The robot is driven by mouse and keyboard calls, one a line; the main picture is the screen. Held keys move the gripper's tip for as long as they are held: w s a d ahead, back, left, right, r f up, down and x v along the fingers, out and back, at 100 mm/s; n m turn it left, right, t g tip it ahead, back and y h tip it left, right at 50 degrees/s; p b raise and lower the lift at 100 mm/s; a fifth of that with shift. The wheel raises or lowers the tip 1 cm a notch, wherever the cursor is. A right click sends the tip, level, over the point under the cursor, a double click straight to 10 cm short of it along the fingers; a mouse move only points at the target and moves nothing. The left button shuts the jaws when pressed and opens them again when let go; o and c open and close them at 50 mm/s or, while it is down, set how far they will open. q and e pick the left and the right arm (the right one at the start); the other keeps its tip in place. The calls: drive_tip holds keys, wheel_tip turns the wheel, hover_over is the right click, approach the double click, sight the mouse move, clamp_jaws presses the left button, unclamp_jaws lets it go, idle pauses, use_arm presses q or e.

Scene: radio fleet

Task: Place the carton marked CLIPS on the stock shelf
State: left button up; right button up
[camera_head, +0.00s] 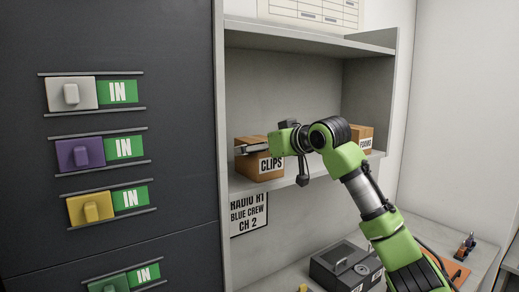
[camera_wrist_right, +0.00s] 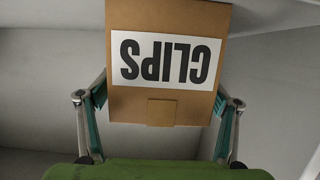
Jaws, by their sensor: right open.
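The brown carton marked CLIPS (camera_head: 247,167) stands upright on the stock shelf (camera_head: 235,185), at its left end near the front edge. My right gripper (camera_head: 247,149) reaches in from the right at the top of the carton. In the right wrist view the carton (camera_wrist_right: 160,107) shows upside down. The fingers of my right gripper (camera_wrist_right: 160,98) are open, one on each side of the carton. I cannot tell whether they touch it. My left gripper is not in view.
A second brown carton (camera_head: 366,134) with a partly hidden label stands further right on the shelf, behind my arm. A dark grey case (camera_head: 330,272) sits on the surface below. A dark panel (camera_head: 180,30) with coloured sliders and IN tags stands left. A radio sign (camera_head: 249,214) hangs under the shelf.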

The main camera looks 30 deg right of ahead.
drive_tip(key=shift+s+b, duration=0.35)
drive_tip(key=b+v, duration=0.5)
drive_tip(key=v, duration=0.6)
